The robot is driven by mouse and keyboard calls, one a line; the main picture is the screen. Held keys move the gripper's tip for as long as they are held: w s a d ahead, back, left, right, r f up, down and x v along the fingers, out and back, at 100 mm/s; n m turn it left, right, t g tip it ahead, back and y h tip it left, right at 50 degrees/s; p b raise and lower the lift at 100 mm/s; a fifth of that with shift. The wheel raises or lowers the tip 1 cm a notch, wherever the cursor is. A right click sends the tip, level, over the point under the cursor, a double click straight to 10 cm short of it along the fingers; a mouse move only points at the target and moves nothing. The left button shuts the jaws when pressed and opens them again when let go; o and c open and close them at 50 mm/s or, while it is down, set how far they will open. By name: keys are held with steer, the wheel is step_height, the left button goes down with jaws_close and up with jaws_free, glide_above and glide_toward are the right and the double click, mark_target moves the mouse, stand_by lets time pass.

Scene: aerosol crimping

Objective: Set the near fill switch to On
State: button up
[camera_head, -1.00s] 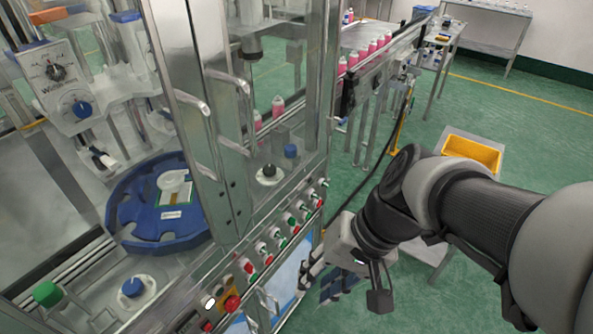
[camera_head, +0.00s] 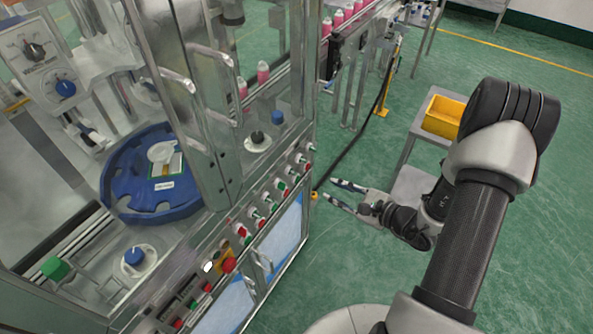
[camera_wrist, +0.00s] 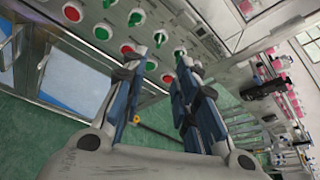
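The machine's front control panel carries a row of switches and buttons with red and green parts, including a switch (camera_head: 268,199) partway along the row. The labels are too small to read, so I cannot tell which is the near fill switch or how it is set. My gripper (camera_head: 337,193) is open and empty, to the right of the panel and apart from it, with its fingers pointing left toward it. In the wrist view, the two blue fingers of my gripper (camera_wrist: 165,68) stand apart.
A red button on a yellow base (camera_head: 228,265) sits at the panel's near part. A blue round turntable (camera_head: 118,195) is inside the machine. A yellow bin (camera_head: 443,116) stands on a side table. Pink bottles (camera_head: 263,72) stand behind glass. Green floor is free around the arm.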

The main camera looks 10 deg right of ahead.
mark_target(295, 173)
steer(key=b+x, duration=0.1)
steer(key=x, duration=0.4)
steer(key=b+x, duration=0.1)
steer(key=x, duration=0.5)
steer(key=b+x, duration=0.1)
steer(key=x, duration=0.5)
steer(key=shift+w+d+f, duration=0.1)
steer(key=shift+w+f, duration=0.1)
steer(key=shift+f, duration=0.1)
steer(key=shift+c, duration=0.3)
jaws_close()
